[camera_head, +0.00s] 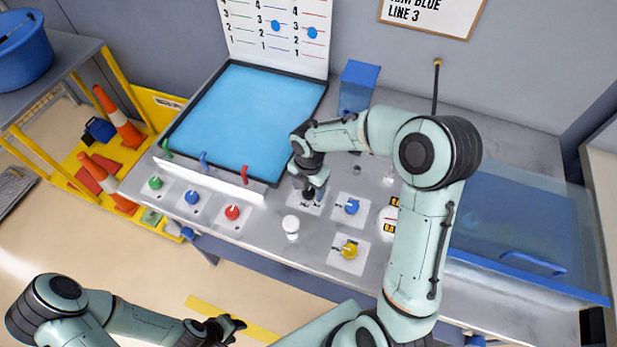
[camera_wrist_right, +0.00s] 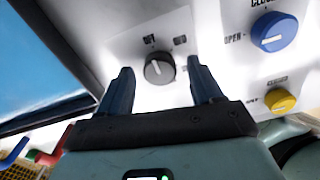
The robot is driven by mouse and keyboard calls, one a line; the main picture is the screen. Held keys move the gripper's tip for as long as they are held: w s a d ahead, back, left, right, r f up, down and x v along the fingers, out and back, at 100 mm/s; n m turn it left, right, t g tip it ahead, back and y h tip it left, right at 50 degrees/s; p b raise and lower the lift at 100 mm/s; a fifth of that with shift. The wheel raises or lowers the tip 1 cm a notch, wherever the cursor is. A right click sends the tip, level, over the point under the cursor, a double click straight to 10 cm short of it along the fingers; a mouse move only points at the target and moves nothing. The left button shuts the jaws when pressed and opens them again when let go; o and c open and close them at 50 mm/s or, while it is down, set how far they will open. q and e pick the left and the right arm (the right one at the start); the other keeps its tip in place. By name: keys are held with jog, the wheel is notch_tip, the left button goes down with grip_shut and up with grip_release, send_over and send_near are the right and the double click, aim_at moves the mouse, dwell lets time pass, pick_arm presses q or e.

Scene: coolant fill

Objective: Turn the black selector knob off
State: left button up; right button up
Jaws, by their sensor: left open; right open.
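The black selector knob (camera_wrist_right: 159,68) sits on a white label plate in the right wrist view, with a light pointer line on its face. Its plate also shows in the head view, but the knob there is mostly hidden by my right gripper (camera_head: 311,189). In the right wrist view my right gripper (camera_wrist_right: 160,88) is open, its two dark fingers on either side of the knob and apart from it. Contact with the knob cannot be told. My left gripper (camera_head: 236,325) is open and empty at the lower left, away from the counter.
A blue knob (camera_head: 351,207) and a yellow knob (camera_head: 348,250) are right of my right gripper. A white knob (camera_head: 291,224) stands just in front of it. Green, blue and red knobs line the left, below the blue tank (camera_head: 245,115). A clear-lidded bin (camera_head: 520,225) is at right.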

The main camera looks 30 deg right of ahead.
aim_at(309, 191)
notch_tip(309, 191, up, 13)
dwell(0.3)
dwell(0.5)
